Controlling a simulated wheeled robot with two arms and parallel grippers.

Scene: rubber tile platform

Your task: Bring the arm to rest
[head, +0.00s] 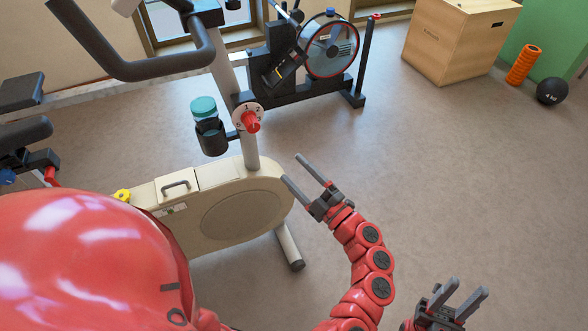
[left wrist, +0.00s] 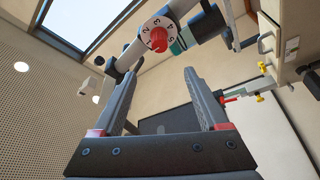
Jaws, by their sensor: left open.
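My left gripper (head: 291,167) is open and empty in the middle of the head view. It is held in the air to the right of the exercise bike's cream body (head: 215,205). In the left wrist view its two fingers (left wrist: 158,74) stand apart with nothing between them. The bike's red knob (head: 252,122) on a white numbered dial is above and left of the gripper, apart from it. The knob also shows beyond the fingertips in the left wrist view (left wrist: 158,39). My right gripper (head: 467,288) is at the lower right, its fingers apart and empty.
The bike's handlebar (head: 165,65) is at upper left, with a teal-lidded bottle (head: 204,108) in a holder. Open floor (head: 460,170) lies right.

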